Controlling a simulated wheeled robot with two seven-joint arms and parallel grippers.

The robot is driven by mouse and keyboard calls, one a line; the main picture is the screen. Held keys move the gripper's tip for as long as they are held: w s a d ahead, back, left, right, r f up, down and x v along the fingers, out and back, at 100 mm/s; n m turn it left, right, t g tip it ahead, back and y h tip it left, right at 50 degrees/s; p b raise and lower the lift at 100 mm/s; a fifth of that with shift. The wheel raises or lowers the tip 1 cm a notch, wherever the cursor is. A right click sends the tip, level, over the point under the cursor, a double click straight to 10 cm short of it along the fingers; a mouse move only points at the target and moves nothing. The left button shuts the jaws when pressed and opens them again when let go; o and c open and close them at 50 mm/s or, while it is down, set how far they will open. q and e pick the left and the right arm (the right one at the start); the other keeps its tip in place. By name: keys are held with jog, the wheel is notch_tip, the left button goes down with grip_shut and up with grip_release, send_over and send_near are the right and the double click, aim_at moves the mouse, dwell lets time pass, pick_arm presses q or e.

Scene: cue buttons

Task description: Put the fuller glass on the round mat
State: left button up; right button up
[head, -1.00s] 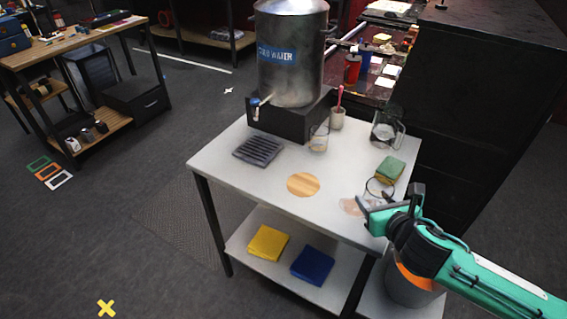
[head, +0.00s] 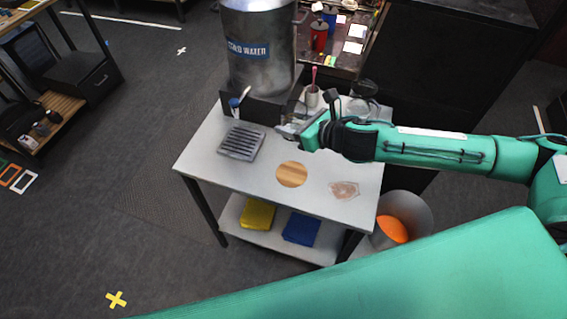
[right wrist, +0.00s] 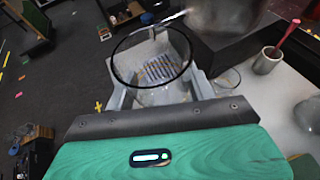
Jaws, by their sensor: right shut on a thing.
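The round mat (head: 291,174) is a wooden disc lying bare on the white table. My right gripper (head: 288,132) is shut on a clear glass, above the table near the drip grate. In the right wrist view the held glass (right wrist: 150,86) shows as a dark rim ring with clear walls, and the grate shows through it. Its water level cannot be told. A second clear glass (right wrist: 226,82) stands on the table beside the dispenser in the right wrist view; its level is unclear, and the gripper hides it in the head view. My left gripper is not in view.
A metal cold water dispenser (head: 258,50) stands on a black base behind the dark drip grate (head: 241,143). A cup with a pink stick (head: 312,97) and a glass jug (head: 364,92) stand at the back. A pale patch (head: 345,190) lies right of the mat.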

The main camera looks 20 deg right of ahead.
aim_at(292, 174)
notch_tip(292, 174, down, 19)
jog(key=shift+s+f+p, duration=0.1)
jog(key=shift+p, duration=0.2)
jog(key=shift+f, duration=0.15)
jog(key=shift+f, duration=0.2)
jog(key=o, duration=1.1)
jog(key=shift+r, duration=0.15)
